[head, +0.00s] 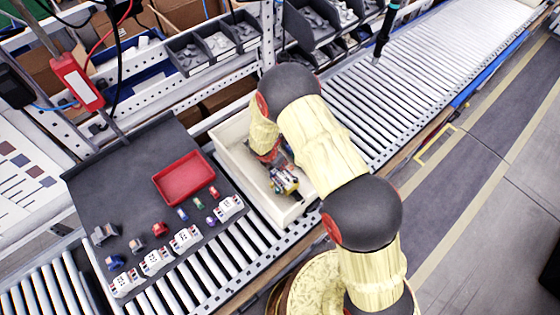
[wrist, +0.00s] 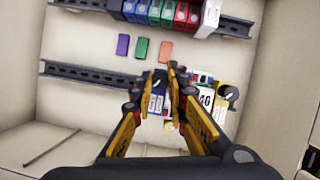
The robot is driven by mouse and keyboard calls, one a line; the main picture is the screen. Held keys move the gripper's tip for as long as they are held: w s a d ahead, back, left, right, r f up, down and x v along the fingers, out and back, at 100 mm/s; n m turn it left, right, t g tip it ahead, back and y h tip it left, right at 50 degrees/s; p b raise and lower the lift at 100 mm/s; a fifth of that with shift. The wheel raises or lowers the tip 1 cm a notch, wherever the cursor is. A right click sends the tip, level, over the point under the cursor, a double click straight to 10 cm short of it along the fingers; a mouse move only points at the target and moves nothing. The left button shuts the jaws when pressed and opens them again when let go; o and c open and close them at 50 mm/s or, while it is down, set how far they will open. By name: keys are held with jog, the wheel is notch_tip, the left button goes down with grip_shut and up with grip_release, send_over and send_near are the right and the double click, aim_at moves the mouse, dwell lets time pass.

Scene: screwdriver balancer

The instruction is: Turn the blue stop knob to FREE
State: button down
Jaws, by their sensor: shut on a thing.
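My gripper (wrist: 166,84) reaches down into a cream enclosure (head: 296,207). Its two yellow-and-black fingers are close together on a small white and dark-blue module (wrist: 157,102), mostly hidden between them. I cannot tell whether the module is seated on the lower rail. In the head view my gripper (head: 284,182) is inside the same enclosure, its tips hard to make out. I cannot pick out a blue stop knob in either view. A dark screwdriver with a teal band (head: 385,32) hangs over the conveyor at the top, far from my gripper.
Beside my right finger are a white block marked 40 (wrist: 205,99) and a yellow plate with a black round part (wrist: 229,96). Coloured modules (wrist: 168,12) fill the upper rail. A dark mat (head: 120,180) holds a red tray (head: 184,179) and several small parts.

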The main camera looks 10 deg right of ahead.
jog(key=shift+w+m, duration=0.1)
jog(key=shift+m, duration=0.5)
jog(key=c, duration=1.7)
grip_release()
jog(key=shift+c, duration=0.2)
jog(key=v, duration=1.2)
jog(key=shift+a, duration=0.2)
jog(key=shift+w, duration=0.15)
